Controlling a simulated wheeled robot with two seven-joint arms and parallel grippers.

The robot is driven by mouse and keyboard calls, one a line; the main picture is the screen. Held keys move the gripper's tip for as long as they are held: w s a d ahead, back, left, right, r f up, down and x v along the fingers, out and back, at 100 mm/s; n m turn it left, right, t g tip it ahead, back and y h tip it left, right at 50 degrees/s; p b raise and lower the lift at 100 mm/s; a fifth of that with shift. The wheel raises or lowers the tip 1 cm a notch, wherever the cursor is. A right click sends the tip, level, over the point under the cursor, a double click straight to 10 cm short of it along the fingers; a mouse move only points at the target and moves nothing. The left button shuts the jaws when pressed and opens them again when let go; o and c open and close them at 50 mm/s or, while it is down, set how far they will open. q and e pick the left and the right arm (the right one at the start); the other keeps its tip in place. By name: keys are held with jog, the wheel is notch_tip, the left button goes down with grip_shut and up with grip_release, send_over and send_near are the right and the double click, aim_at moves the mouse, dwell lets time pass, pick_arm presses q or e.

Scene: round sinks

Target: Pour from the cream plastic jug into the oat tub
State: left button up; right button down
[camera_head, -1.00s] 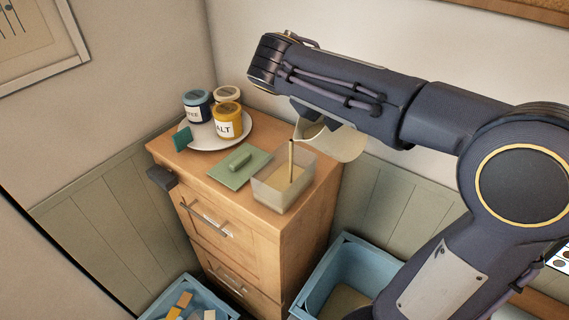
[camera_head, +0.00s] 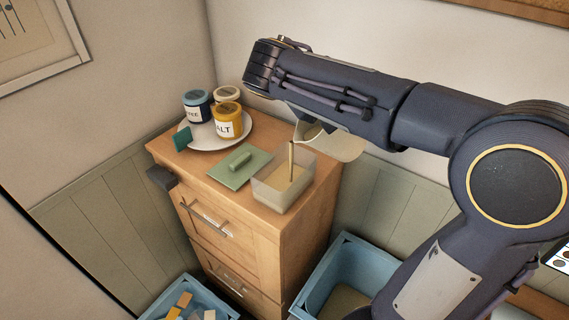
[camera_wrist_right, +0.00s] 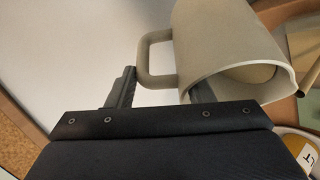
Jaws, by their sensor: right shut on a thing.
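The cream plastic jug (camera_head: 345,146) is tilted above the oat tub, partly hidden behind my right arm in the head view. In the right wrist view the jug (camera_wrist_right: 225,40) shows its open mouth and pale contents. My right gripper (camera_wrist_right: 163,88) is shut on the jug's handle (camera_wrist_right: 143,60). The oat tub (camera_head: 270,192) is a translucent box on the cabinet top, with pale contents inside. A thin brown upright line (camera_head: 291,162) runs from near the jug's lip into the tub; I cannot tell whether it is a stream or a stick. My left gripper is out of view.
A green lid (camera_head: 229,178) with a handle lies left of the tub on the wooden cabinet (camera_head: 262,228). Behind is a white plate (camera_head: 203,143) with a blue jar (camera_head: 196,108), a yellow jar (camera_head: 228,122) and a cream-coloured jar. Blue crates (camera_head: 334,262) stand on the floor.

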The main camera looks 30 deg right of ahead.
jog(key=shift+a, duration=0.15)
dwell(0.8)
jog(key=d+y, duration=0.1)
jog(key=d+m+y, duration=0.1)
jog(key=d+y, duration=0.1)
jog(key=shift+s+d+r, duration=0.1)
jog(key=shift+s+r, duration=0.1)
jog(key=shift+s, duration=0.2)
jog(key=shift+s+d+f, duration=0.1)
jog(key=shift+d, duration=0.1)
jog(key=shift+t+y, duration=0.3)
jog(key=shift+y, duration=0.1)
jog(key=s+d+f+m+t+y, duration=0.1)
jog(key=d+f+y, duration=0.2)
jog(key=d+y, duration=0.3)
jog(key=shift+s+d, duration=0.15)
jog(key=shift+s, duration=0.05)
